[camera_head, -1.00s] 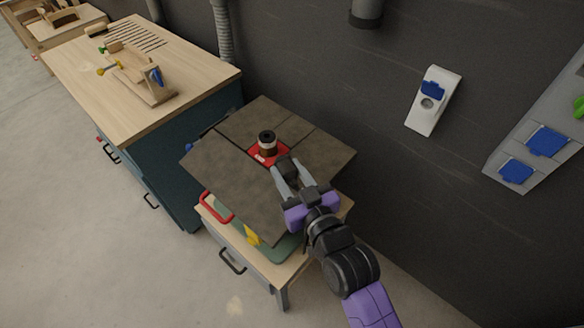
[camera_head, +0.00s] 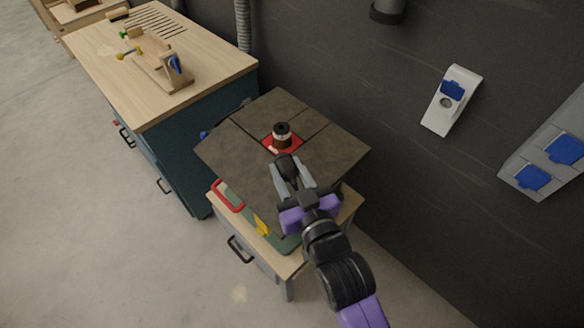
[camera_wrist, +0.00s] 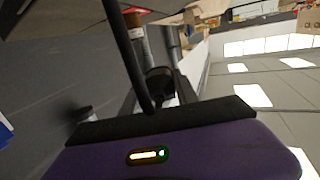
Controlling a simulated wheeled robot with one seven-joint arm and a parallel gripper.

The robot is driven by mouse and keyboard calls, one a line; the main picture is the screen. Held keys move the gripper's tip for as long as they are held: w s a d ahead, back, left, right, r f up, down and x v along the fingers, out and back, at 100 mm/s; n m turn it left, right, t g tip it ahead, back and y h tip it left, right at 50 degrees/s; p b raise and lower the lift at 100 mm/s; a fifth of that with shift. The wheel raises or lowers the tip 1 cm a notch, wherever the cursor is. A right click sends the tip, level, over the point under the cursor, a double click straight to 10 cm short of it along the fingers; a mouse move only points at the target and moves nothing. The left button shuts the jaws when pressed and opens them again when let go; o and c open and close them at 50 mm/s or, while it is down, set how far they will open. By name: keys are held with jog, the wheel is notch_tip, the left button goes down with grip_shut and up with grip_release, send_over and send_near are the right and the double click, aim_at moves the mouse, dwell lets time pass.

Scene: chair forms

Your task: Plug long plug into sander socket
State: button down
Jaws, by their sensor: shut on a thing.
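My gripper (camera_head: 291,178) is shut on the black long plug (camera_head: 286,165), whose dark rounded end shows between the fingers above the sander table. In the wrist view the black plug (camera_wrist: 160,86) shows just beyond the purple gripper body, with a dark bar, perhaps cable, crossing in front. A white wall socket (camera_head: 447,108) with a raised blue lid is on the dark wall, to the right of and apart from my gripper. A grey panel (camera_head: 520,165) with blue-lidded sockets is farther right. I cannot tell which is the sander socket.
The sander's dark table (camera_head: 230,155) has a spindle (camera_head: 282,133) on a red insert, close behind the plug. A workbench (camera_head: 150,70) with wooden tools stands at the left. Grey floor (camera_head: 90,240) is clear at the lower left.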

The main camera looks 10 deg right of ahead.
jog(key=shift+s+a+r, duration=0.45)
jog(key=shift+s+a, duration=0.15)
jog(key=shift+a, duration=0.2)
jog(key=shift+s+a+r, duration=0.45)
jog(key=shift+s+a, duration=0.1)
jog(key=shift+a, duration=0.25)
